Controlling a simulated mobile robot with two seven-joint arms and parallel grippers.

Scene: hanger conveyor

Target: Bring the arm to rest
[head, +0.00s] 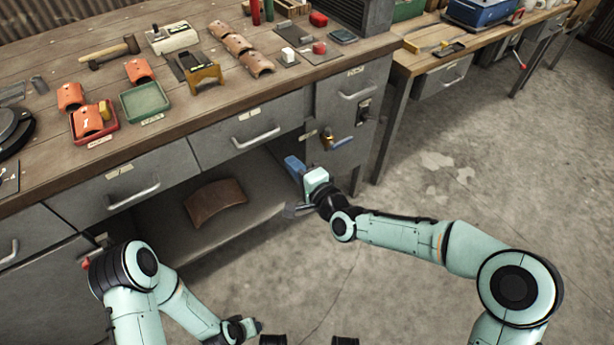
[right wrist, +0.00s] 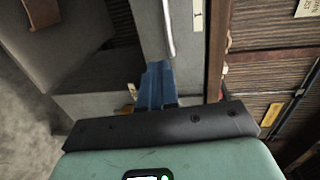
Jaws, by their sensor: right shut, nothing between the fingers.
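My right gripper (head: 293,165) is in front of the workbench, by the open bay beside the drawer cabinet. Its blue fingers are together and hold nothing. The blue fingers (right wrist: 157,85) also show in the right wrist view, in front of the grey cabinet; I cannot tell whether they touch it. My right arm (head: 400,236) reaches in from the lower right, bent at the elbow. My left arm (head: 125,315) is folded at the lower left, its wrist (head: 235,330) low in the picture; the left fingers do not show.
The workbench (head: 50,172) carries trays, orange curved pieces, a hammer (head: 108,52) and small tools. A brown curved piece (head: 215,201) lies in the open bay below. A brass and blue fitting (head: 332,140) is on the cabinet front (head: 345,110). The concrete floor (head: 430,180) at right is clear.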

